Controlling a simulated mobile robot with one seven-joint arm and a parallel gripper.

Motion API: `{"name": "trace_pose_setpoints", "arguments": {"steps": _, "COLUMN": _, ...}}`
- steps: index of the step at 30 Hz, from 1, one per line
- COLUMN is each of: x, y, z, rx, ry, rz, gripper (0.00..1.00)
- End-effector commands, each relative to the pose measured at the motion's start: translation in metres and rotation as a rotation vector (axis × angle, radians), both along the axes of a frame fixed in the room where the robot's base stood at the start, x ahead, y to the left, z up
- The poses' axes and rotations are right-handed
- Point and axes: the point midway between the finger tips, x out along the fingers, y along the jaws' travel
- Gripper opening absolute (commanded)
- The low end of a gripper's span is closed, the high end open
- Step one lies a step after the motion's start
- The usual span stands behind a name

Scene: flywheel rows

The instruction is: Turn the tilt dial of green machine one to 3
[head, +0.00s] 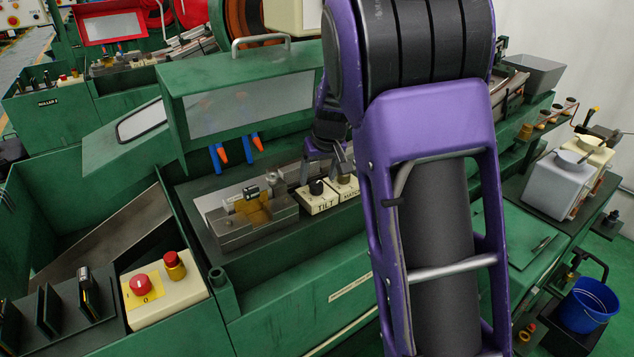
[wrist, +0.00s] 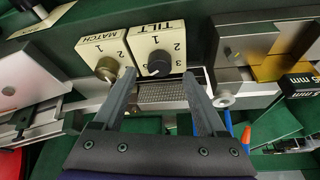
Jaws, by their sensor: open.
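The tilt dial (head: 316,187) is a small black knob on a cream box (head: 320,205) marked TILT, on the green machine (head: 300,268). In the wrist view the tilt dial (wrist: 159,64) is seen from close, with printed numbers 1, 2 and 3 around it. Which number it points to is too small to tell. My gripper (wrist: 159,80) is open, its two fingers to either side of the dial in that view, with nothing between them gripped. In the head view my gripper (head: 326,160) hangs just above the box, partly hidden by my arm.
A brass match dial (wrist: 107,68) on its own cream box stands right beside the tilt box, close to one finger. A metal vise-like block (head: 240,215) with a brass piece lies on the other side. A green hood with a clear window (head: 250,105) rises behind.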

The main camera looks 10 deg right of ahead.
Motion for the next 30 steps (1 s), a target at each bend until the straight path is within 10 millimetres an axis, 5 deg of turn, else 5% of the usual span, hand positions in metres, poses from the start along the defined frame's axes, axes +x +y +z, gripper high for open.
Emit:
{"name": "trace_pose_setpoints", "arguments": {"steps": 6, "x": 0.009, "y": 0.001, "z": -0.024, "rx": -0.001, "ry": 0.001, "rz": 0.001, "gripper": 0.74}}
{"name": "trace_pose_setpoints", "arguments": {"steps": 16, "x": 0.011, "y": 0.001, "z": -0.027, "rx": -0.003, "ry": -0.001, "rz": 0.002, "gripper": 0.74}}
{"name": "trace_pose_setpoints", "arguments": {"steps": 28, "x": 0.011, "y": 0.001, "z": -0.027, "rx": -0.003, "ry": 0.0, "rz": 0.002, "gripper": 0.04}}
{"name": "trace_pose_setpoints", "arguments": {"steps": 30, "x": 0.011, "y": 0.001, "z": -0.027, "rx": -0.003, "ry": 0.0, "rz": 0.002, "gripper": 0.0}}
